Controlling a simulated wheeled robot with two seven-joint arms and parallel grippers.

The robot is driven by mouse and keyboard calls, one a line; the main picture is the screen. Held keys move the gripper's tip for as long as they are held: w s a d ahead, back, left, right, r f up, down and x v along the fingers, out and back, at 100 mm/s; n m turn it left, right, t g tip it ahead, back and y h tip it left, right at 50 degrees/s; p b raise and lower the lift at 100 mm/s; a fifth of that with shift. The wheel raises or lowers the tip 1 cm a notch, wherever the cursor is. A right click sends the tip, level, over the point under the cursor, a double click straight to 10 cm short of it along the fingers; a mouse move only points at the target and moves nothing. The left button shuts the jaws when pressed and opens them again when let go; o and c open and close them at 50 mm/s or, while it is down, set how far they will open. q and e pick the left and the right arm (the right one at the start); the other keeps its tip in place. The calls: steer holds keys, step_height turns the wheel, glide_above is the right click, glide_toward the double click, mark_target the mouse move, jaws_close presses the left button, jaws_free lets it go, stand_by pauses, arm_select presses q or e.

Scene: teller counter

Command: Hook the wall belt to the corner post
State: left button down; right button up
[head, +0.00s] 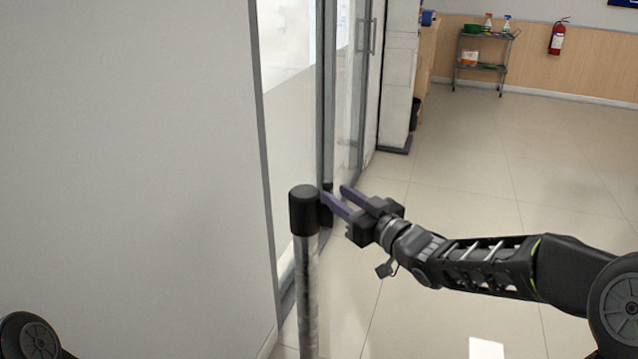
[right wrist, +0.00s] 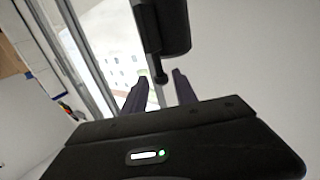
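The corner post (head: 306,290) stands upright left of my right gripper, a silver pole with a black cap (head: 304,210). My right gripper (head: 334,193) has its two purple-grey fingers pointing left toward the cap, spread apart. In the right wrist view the fingers stand apart, with a black cylinder (right wrist: 163,28) above them and a small dark knob (right wrist: 161,78) between their tips. I cannot tell whether the fingers touch the knob. No belt strap shows clearly in either view. My left gripper is out of view.
A plain pale wall (head: 130,160) fills the left, close to the post. Glass doors with a dark frame (head: 327,120) stand behind. A cart (head: 485,65) and a fire extinguisher (head: 558,37) are far back. The tiled floor (head: 510,180) on the right is clear.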

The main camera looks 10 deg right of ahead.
mark_target(319, 192)
steer(key=x, duration=0.7)
steer(key=shift+w, duration=0.2)
steer(key=shift+c, duration=0.4)
jaws_close()
steer(key=shift+f, duration=0.1)
stand_by(0.7)
